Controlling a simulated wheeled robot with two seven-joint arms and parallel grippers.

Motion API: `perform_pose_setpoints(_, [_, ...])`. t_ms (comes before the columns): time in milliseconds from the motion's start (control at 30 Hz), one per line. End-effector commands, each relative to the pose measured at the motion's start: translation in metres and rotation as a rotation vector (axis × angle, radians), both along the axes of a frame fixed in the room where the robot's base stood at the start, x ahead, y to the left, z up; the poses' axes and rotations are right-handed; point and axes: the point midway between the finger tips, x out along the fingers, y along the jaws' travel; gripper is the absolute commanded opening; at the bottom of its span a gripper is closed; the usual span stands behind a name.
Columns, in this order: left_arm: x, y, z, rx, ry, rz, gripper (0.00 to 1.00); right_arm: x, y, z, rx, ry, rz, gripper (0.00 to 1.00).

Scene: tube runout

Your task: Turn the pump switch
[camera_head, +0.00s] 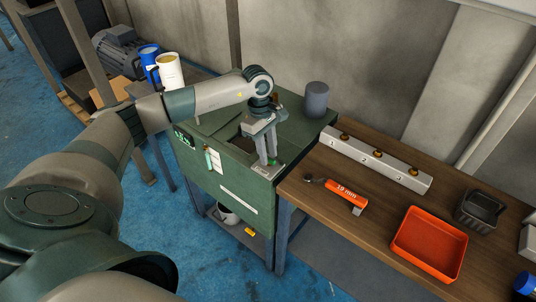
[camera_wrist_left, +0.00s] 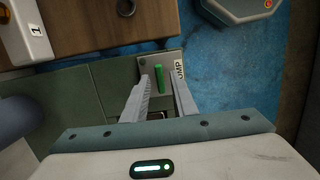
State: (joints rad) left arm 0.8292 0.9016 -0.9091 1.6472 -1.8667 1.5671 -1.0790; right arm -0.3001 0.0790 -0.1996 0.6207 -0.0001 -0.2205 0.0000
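The pump switch (camera_wrist_left: 160,78) is a green bar on a light metal plate (camera_wrist_left: 149,63) with a partly hidden label ending in "UMP". In the head view the plate (camera_head: 263,171) lies at the front right corner of the green cabinet top; the switch itself is too small to make out there. My left gripper (camera_head: 268,162) points down over the plate. In the wrist view its fingers (camera_wrist_left: 159,74) are apart, one on each side of the green bar, with a visible gap on both sides. I cannot tell how far above the plate the tips are. My right gripper is not in view.
A grey cylinder (camera_head: 316,99) stands on the green cabinet (camera_head: 230,185) behind the gripper.

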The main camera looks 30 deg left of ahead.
Motion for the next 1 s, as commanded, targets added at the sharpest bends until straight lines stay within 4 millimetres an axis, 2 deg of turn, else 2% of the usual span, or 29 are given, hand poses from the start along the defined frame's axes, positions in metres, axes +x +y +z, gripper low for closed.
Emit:
perform_pose_setpoints(800, [-0.0001,0.0004,-0.0005,0.001,0.0,0.0,0.26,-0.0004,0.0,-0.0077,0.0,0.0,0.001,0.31])
perform_pose_setpoints(833, [-0.0001,0.0004,-0.0005,0.001,0.0,0.0,0.23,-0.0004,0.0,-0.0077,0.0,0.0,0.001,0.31])
perform_pose_setpoints(933, [-0.0001,0.0004,-0.0005,0.001,0.0,0.0,0.0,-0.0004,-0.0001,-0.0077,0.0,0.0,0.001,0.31])
perform_pose_setpoints(1000, [-0.0001,0.0004,-0.0005,0.001,0.0,0.0,0.0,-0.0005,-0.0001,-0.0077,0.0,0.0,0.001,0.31])
